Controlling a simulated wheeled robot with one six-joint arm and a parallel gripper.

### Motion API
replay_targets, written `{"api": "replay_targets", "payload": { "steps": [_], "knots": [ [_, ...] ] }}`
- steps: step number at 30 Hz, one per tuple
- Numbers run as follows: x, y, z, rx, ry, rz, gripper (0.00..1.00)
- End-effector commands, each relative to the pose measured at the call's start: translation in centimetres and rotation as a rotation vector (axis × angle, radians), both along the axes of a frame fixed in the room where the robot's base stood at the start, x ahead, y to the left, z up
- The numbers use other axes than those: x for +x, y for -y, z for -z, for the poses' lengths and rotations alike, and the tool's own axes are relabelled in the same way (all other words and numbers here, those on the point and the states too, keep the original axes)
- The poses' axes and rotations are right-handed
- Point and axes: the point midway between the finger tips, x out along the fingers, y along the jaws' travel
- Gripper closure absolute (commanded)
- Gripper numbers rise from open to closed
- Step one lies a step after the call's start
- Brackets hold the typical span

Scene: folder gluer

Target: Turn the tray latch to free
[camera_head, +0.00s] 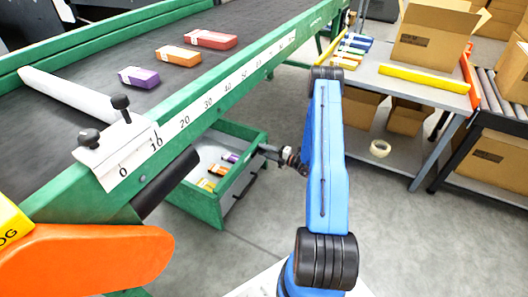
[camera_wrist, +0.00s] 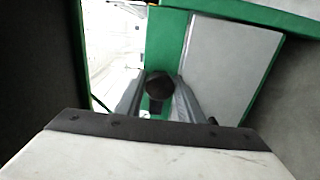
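The green tray (camera_head: 213,214) hangs under the conveyor's near side and holds several small cartons. A dark bar handle (camera_head: 241,189) is on its grey front. My gripper (camera_head: 264,150) is at the tray's upper right corner, small and partly hidden by my arm. In the wrist view, a black round knob (camera_wrist: 159,85), which looks like the tray latch, sits between the two grey fingers of my gripper (camera_wrist: 158,100). The fingers are close on both sides of the knob; whether they press on it is unclear. The latch's turn position cannot be read.
The green conveyor (camera_head: 215,112) with a numbered scale (camera_head: 209,104) and three cartons on its belt is above the tray. An orange rounded part (camera_head: 85,258) is at lower left. A grey table (camera_head: 400,87) with boxes stands at right. The floor between is clear.

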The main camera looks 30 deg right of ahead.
Motion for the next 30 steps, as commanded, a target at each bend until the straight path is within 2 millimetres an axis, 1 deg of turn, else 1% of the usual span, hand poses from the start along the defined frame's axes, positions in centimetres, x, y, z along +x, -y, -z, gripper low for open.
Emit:
{"api": "replay_targets", "payload": {
  "steps": [1, 2, 10, 14, 17, 20, 30],
  "knots": [
    [-0.1, 0.1, 0.1, 0.000, -0.001, 0.002, 0.53],
    [-0.1, 0.1, 0.1, 0.000, 0.000, 0.002, 0.49],
    [0.0, 0.0, 0.0, 0.000, 0.000, 0.000, 0.49],
    [-0.5, 0.3, 0.0, 0.000, 0.000, 0.000, 0.49],
    [-1.5, 0.9, 0.0, 0.001, -0.001, 0.001, 0.49],
    [-3.0, 1.8, 0.0, 0.000, 0.001, 0.002, 0.49],
    [-8.8, 5.2, 0.0, 0.000, 0.001, 0.004, 0.49]
  ]
}}
